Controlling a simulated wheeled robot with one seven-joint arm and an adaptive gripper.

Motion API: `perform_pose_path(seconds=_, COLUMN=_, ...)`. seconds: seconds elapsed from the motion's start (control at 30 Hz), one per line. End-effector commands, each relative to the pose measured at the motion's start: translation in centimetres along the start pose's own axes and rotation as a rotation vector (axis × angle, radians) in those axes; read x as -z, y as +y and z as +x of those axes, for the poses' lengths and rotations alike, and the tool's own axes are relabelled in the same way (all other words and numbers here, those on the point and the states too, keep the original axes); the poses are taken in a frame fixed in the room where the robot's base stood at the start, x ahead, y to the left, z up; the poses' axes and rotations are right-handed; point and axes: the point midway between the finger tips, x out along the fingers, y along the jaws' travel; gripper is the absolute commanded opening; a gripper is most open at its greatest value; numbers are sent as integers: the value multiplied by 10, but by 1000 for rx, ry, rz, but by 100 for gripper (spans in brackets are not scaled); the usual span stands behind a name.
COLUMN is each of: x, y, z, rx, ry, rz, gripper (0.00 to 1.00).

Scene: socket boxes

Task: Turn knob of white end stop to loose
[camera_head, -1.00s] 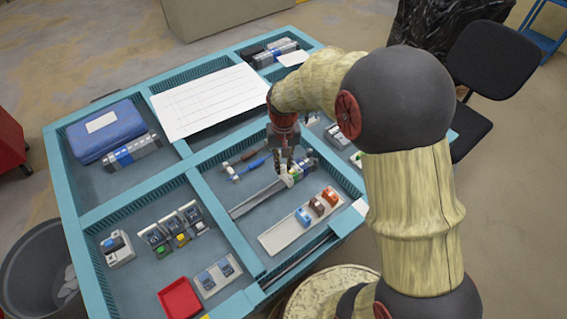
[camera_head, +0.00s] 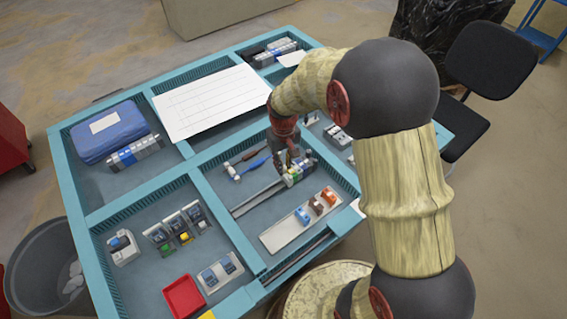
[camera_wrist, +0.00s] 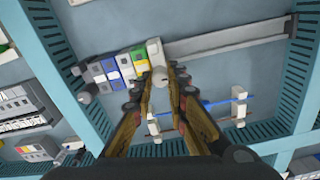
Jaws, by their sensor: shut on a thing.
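The white end stop (camera_wrist: 154,52) stands on a metal rail at the end of a row of coloured terminal blocks (camera_wrist: 120,65). Its small pale knob (camera_wrist: 159,76) faces my gripper. My gripper (camera_wrist: 162,80) has its two fingers on either side of this knob, and they are shut on it. In the head view my gripper (camera_head: 289,163) points down at the rail (camera_head: 258,197), at the near end of the blocks (camera_head: 302,169). The fingers partly hide the end stop there.
A tray with orange and blue parts (camera_head: 290,232) lies on the other side. Teal dividers (camera_head: 228,225) bound the compartment. A white sheet (camera_head: 210,103) covers part of a compartment farther back.

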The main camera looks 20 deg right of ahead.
Motion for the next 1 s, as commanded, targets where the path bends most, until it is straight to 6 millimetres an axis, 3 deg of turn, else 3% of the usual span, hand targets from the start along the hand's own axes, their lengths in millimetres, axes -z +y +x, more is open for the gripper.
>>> perform_pose_path(seconds=0.37, x=0, y=0, z=0, rx=0, ry=1, rz=1, gripper=34)
perform_pose_path(seconds=0.67, x=0, y=0, z=-1, rx=0, ry=1, rz=2, gripper=34)
perform_pose_path(seconds=0.87, x=1, y=0, z=-21, rx=0, ry=3, rz=2, gripper=34)
perform_pose_path(seconds=1.0, x=2, y=0, z=-49, rx=-1, ry=5, rz=1, gripper=34)
